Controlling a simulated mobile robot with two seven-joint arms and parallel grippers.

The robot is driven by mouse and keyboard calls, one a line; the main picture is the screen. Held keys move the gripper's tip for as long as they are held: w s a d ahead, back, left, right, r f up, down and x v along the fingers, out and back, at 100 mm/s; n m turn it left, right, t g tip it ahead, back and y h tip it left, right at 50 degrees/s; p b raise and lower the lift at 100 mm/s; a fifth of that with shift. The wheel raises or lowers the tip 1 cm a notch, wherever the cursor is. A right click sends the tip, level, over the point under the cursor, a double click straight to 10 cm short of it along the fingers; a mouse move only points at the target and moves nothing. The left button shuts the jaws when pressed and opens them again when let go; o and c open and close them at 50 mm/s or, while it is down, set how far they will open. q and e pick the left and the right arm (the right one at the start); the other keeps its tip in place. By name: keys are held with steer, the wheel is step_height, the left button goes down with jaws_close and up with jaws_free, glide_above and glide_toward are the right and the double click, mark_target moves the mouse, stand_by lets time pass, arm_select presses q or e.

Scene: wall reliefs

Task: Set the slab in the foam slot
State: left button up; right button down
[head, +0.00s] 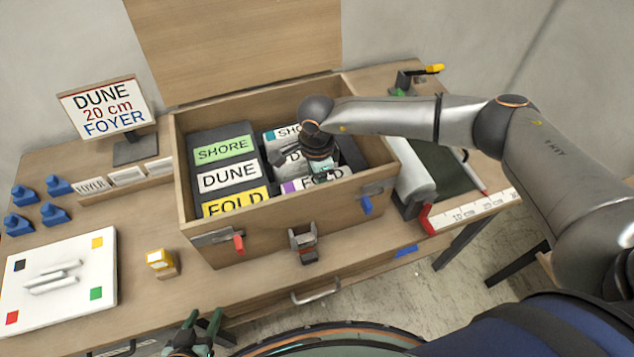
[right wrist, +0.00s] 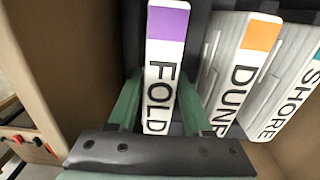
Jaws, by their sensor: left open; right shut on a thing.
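An open wooden crate (head: 290,235) stands on the workbench. Its left part holds dark foam (head: 207,138) with labels SHORE in green, DUNE in white and FOLD in yellow. In its right part are pale slabs marked SHORE (right wrist: 297,100), with a teal end, DUNE (right wrist: 238,80), with an orange end, and FOLD (right wrist: 158,80), with a purple end. My right gripper (head: 318,160) reaches down into this part. In the right wrist view its green fingers are shut on the FOLD slab. My left gripper (head: 198,335) is open and empty at the bottom edge. Slot openings are hard to make out.
A sign (head: 103,107) reads DUNE, 20 cm, FOYER. Several blue pieces (head: 55,213), a white board (head: 60,285) and a small yellow-topped block (head: 160,262) lie left of the crate. A ruler (head: 470,210) and a pale roll (head: 412,180) lie to its right. The crate walls surround my right gripper.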

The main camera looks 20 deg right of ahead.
steer(key=shift+f, duration=0.15)
steer(key=shift+c, duration=1.6)
jaws_free()
step_height(320, 180, up, 3)
steer(key=shift+f+p, duration=0.1)
steer(key=shift+p, duration=0.6)
step_height(320, 180, up, 10)
steer(key=shift+f, duration=0.15)
